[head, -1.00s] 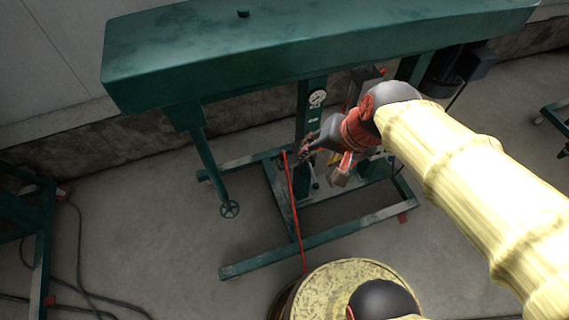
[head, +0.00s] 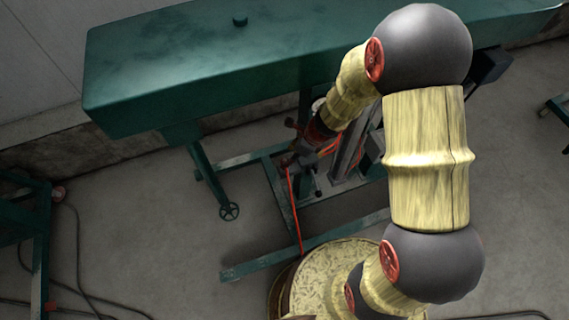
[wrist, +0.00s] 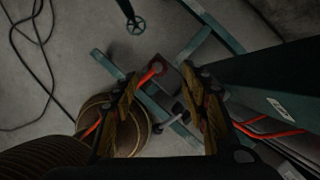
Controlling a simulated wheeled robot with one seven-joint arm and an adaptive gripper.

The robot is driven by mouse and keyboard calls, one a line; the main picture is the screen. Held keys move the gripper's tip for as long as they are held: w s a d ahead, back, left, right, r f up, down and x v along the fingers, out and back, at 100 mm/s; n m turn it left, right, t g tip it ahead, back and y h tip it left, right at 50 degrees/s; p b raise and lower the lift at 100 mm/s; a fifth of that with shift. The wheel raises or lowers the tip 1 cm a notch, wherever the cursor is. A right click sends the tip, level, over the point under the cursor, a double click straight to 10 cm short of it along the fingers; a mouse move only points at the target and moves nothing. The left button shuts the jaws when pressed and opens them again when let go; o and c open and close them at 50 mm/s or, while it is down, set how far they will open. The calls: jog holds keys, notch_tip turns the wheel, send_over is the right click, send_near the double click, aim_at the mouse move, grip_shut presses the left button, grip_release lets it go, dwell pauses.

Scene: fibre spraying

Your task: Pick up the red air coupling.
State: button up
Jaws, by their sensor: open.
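The red air coupling (wrist: 150,73) shows in the wrist view as a small red piece with a rounded end, beside a dark grey block. It lies between the tips of my gripper (wrist: 163,80), nearer the left finger. The wooden-looking fingers are spread open, and no contact with the coupling is visible. In the head view my gripper (head: 296,158) is low by the green stand, at the upper end of a red hose (head: 294,205). There the gripper hides most of the coupling.
The large green machine beam (head: 220,60) overhangs the area. A green post (wrist: 270,85) stands close on the right in the wrist view. A handwheel (head: 229,211) and base rails are nearby. Black cables (wrist: 35,60) lie on the open floor.

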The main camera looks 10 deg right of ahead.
jog(key=b+x, duration=0.2)
jog(key=x, duration=0.4)
jog(key=shift+a+f+b, duration=0.3)
jog(key=shift+f+b, duration=0.05)
jog(key=shift+c, duration=0.8)
grip_shut()
